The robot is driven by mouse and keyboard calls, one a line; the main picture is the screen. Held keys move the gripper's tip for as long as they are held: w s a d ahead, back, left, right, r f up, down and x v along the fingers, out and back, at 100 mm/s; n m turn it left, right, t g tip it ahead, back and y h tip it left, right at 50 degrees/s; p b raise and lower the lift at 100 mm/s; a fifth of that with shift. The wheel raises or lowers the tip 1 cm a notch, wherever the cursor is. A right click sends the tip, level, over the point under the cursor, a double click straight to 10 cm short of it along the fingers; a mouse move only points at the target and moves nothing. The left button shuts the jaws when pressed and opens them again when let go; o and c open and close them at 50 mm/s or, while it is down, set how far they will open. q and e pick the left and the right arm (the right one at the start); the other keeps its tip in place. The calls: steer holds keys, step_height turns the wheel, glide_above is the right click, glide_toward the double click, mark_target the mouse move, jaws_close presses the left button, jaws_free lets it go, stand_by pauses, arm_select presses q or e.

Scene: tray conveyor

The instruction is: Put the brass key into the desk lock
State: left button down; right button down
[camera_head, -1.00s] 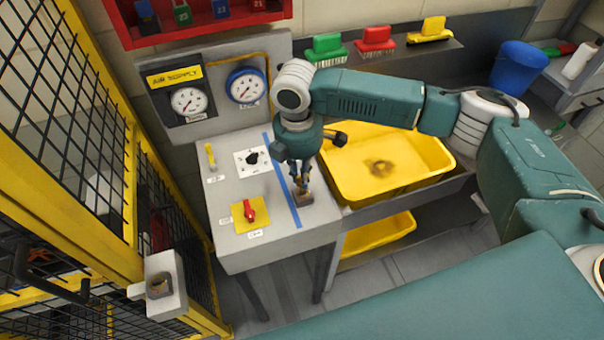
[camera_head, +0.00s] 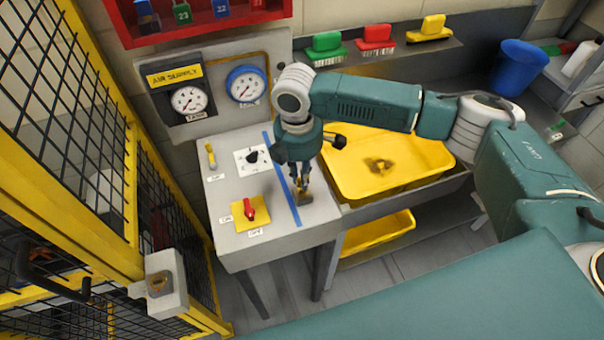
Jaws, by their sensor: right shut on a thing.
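My right gripper (camera_head: 300,178) points down over the right part of the grey desk (camera_head: 290,240), just right of the blue line. It is shut on the brass key (camera_head: 302,188), of which only a small brass-coloured piece shows below the fingers. Directly under it is a small brown block (camera_head: 305,199) on the desk top, which looks like the desk lock. The fingers hide part of it. I cannot tell whether the key is inside the lock or just touching it. My left gripper is not in view.
A red switch on a yellow plate (camera_head: 240,222) and a black knob on a white plate (camera_head: 240,168) lie left of the blue line. A yellow bin (camera_head: 340,185) stands at the right. A lock box (camera_head: 180,302) is on the yellow fence at left.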

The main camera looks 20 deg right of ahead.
steer(key=shift+f, duration=1.15)
steer(key=c, duration=1.7)
jaws_free()
steer(key=shift+o, duration=0.2)
step_height(320, 180, up, 12)
steer(key=shift+a, duration=0.3)
steer(key=shift+f, duration=0.1)
